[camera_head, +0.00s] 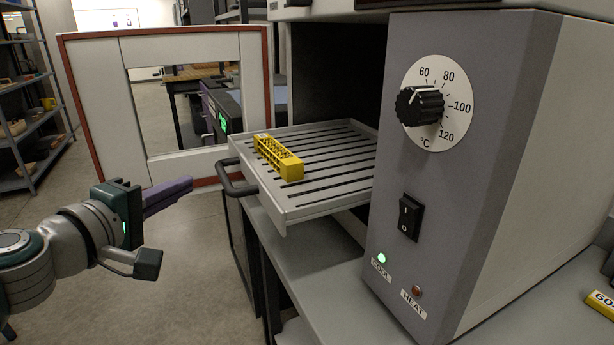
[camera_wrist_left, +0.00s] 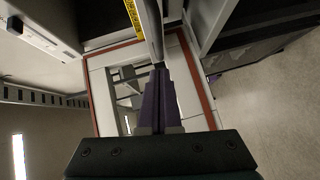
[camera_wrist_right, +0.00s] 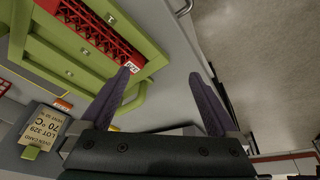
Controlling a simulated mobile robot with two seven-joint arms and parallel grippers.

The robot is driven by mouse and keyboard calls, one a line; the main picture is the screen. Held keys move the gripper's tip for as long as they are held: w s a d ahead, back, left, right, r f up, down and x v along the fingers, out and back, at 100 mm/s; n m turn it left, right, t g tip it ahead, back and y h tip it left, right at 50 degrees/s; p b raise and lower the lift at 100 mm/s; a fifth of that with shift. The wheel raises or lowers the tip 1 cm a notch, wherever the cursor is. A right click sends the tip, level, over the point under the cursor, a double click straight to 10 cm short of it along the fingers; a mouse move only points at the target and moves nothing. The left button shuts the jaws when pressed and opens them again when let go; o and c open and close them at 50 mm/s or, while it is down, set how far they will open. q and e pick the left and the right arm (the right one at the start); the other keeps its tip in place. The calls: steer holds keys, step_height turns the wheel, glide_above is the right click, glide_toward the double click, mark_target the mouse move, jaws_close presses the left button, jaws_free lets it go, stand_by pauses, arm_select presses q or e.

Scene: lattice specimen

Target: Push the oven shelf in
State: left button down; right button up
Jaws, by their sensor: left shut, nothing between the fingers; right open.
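The oven shelf (camera_head: 330,190) is a grey slatted tray that sticks out of the open oven chamber. A yellow lattice specimen (camera_head: 278,158) lies on it near its left side. My left gripper (camera_head: 190,184) is shut and empty, left of the shelf's front edge and apart from it in the head view. In the left wrist view the closed purple fingers (camera_wrist_left: 160,70) point toward the shelf's edge (camera_wrist_left: 150,28), with the yellow specimen (camera_wrist_left: 131,20) beyond; any contact is unclear there. My right gripper (camera_wrist_right: 160,75) is open and empty, outside the head view.
The oven door (camera_head: 90,100) stands open at the left, with a window and red seal. The oven's control panel (camera_head: 440,190) stands right of the shelf. The right wrist view shows a green tray (camera_wrist_right: 60,55) with a red lattice (camera_wrist_right: 95,30) and an oven card (camera_wrist_right: 50,128) reading 70 °C.

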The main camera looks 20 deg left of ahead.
arm_select(q)
steer(key=shift+w+d+f, duration=0.2)
steer(key=shift+w+d, duration=0.45)
steer(key=shift+w, duration=0.1)
steer(key=shift+w+d+f, duration=0.2)
steer(key=shift+w+d, duration=0.4)
steer(key=shift+w, duration=0.1)
